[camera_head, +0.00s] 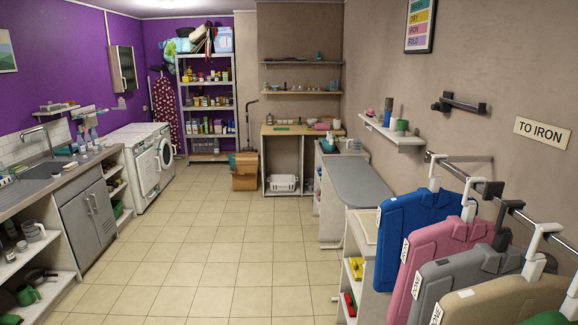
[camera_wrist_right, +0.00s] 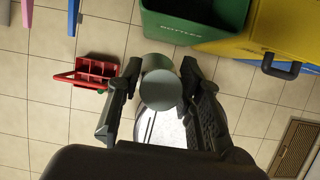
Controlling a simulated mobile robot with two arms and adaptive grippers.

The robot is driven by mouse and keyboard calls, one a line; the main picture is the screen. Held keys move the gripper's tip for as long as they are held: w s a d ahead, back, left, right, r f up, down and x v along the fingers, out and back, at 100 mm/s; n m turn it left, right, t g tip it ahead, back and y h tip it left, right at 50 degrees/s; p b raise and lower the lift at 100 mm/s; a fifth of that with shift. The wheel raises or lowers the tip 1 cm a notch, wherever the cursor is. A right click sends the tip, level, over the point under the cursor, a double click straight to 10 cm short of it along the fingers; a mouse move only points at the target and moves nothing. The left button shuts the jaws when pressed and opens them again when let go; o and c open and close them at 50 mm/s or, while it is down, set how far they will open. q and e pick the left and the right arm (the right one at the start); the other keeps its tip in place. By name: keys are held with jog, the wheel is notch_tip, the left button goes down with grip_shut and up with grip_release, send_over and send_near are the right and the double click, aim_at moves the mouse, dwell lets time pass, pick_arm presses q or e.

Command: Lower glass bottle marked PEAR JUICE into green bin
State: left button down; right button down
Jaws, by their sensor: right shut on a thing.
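In the right wrist view, my right gripper (camera_wrist_right: 160,72) is shut on a bottle (camera_wrist_right: 160,92), one finger on each side of it. The bottle shows a grey-green round top and a pale, shiny part nearer my wrist. No PEAR JUICE marking is readable from here. The green bin (camera_wrist_right: 182,28), lettered BOTTLES, stands on the floor at the top of that view, just beyond the bottle. The bottle appears outside the bin's edge; its height relative to the rim cannot be told. My left gripper is in neither view.
A yellow bin (camera_wrist_right: 245,45) with a dark handle adjoins the green bin on the right. A red caddy (camera_wrist_right: 92,75) lies on the tiled floor to the left. A floor grate (camera_wrist_right: 296,148) is at lower right. In the head view, the central tiled floor (camera_head: 215,255) is clear.

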jog(key=s+d, duration=0.5)
jog(key=d, duration=0.6)
jog(key=s+d, duration=0.6)
jog(key=d, duration=0.4)
jog(key=shift+d+f+b, duration=0.2)
jog(key=shift+d+b, duration=0.15)
jog(key=shift+d, duration=0.1)
jog(key=shift+d, duration=0.25)
notch_tip(320, 180, down, 25)
jog(key=b, duration=2)
jog(key=shift+f, duration=0.15)
dwell(1.7)
